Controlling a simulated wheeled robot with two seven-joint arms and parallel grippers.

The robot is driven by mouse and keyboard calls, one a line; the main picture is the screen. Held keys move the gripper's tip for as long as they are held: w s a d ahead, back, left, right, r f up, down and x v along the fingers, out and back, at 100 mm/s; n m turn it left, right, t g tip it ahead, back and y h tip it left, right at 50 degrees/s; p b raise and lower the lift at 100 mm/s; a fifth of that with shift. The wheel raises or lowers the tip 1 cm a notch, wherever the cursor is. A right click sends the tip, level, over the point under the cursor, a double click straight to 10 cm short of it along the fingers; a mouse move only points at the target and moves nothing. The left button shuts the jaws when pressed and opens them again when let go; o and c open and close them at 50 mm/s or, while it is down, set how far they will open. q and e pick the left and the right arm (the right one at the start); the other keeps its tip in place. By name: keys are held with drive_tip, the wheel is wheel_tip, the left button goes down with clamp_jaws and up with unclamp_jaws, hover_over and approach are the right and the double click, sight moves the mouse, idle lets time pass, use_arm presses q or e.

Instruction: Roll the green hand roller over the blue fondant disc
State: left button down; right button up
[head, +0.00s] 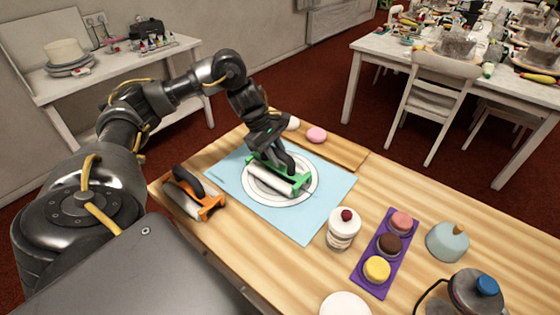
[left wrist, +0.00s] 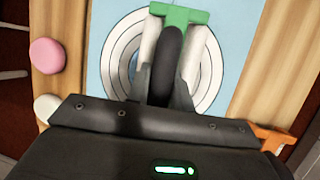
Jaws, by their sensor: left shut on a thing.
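The green hand roller (head: 296,180) has a green frame, a dark handle and a white cylinder. My left gripper (head: 277,160) is shut on its handle from above. The roller lies over the ringed white circle (head: 313,189) on the light blue mat (head: 314,222); I cannot tell whether it touches. In the left wrist view, the green frame (left wrist: 180,15) and the rings (left wrist: 118,62) show around my fingers. My right gripper is not in view.
An orange roller (head: 212,208) lies left of the mat. A wooden board (head: 342,151) with a pink piece (head: 316,135) is behind it.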

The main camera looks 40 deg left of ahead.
use_arm(q)
drive_tip(key=shift+s+f, duration=0.1)
drive_tip(key=shift+f, duration=0.15)
drive_tip(key=shift+w, duration=0.7)
drive_tip(key=shift+w+a+r+p, duration=0.1)
drive_tip(key=shift+r+p, duration=0.4)
drive_tip(key=shift+w+a+r+p, duration=0.1)
drive_tip(key=shift+r+p, duration=0.35)
drive_tip(key=shift+d+r+p, duration=0.1)
drive_tip(key=shift+r+p, duration=0.6)
drive_tip(key=shift+r, duration=0.25)
wheel_tip(320, 180, up, 3)
drive_tip(key=p, duration=0.2)
drive_tip(key=shift+f+p, duration=0.1)
drive_tip(key=shift+p, duration=0.2)
